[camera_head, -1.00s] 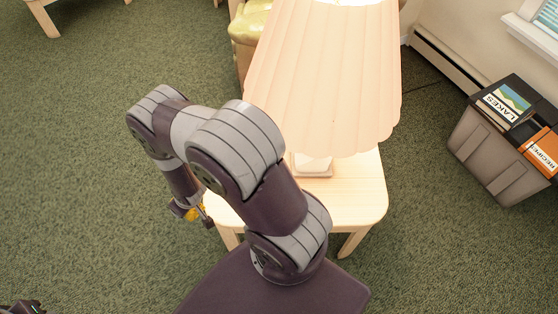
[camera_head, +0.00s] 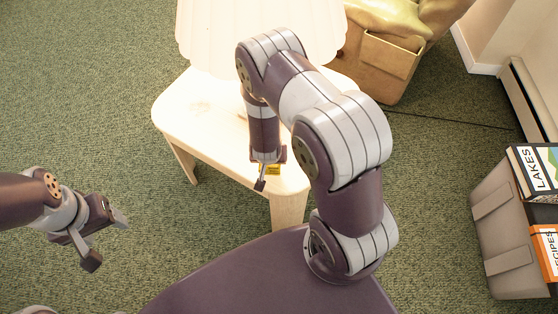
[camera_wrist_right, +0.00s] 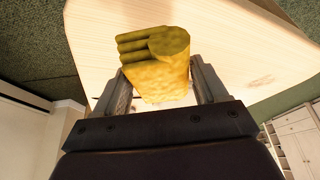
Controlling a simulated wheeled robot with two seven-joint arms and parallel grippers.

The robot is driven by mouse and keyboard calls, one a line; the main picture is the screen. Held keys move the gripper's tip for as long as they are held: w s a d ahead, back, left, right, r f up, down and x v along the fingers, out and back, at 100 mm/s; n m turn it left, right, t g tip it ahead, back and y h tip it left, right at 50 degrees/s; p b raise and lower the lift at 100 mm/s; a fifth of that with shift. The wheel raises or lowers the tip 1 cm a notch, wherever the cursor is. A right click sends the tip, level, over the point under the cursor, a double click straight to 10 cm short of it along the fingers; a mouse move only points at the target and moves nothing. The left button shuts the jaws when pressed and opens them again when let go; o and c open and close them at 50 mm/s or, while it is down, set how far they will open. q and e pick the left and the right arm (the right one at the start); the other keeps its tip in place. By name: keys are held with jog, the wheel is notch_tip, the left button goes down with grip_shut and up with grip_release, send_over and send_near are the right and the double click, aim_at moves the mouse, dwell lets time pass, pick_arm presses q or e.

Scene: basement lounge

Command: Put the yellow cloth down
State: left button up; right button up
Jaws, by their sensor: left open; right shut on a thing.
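The yellow cloth (camera_wrist_right: 158,68) is a folded, rolled bundle between the fingers of my right gripper (camera_wrist_right: 160,92) in the right wrist view. The pale wooden table top (camera_wrist_right: 240,50) shows just beyond it; I cannot tell whether the cloth touches it. In the head view a small yellow bit of the cloth (camera_head: 273,169) shows at my right gripper (camera_head: 266,176), over the near edge of the small table (camera_head: 195,115). My left gripper (camera_head: 107,240) is open and empty, over the carpet at the left.
A lamp with a pleated shade (camera_head: 260,35) stands on the table's far part. An armchair (camera_head: 385,60) is behind right. A grey bin (camera_head: 500,230) of books stands at the right. The table top's left part is clear.

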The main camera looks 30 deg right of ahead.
jog(key=w+d+f, duration=0.3)
jog(key=shift+w+d+f+b, duration=0.15)
jog(key=shift+w+d+b, duration=0.05)
jog(key=shift+d+b, duration=0.1)
notch_tip(320, 180, down, 4)
jog(key=shift+r+b, duration=0.1)
jog(key=shift+b, duration=0.45)
jog(key=shift+w, duration=0.1)
jog(key=o, duration=0.9)
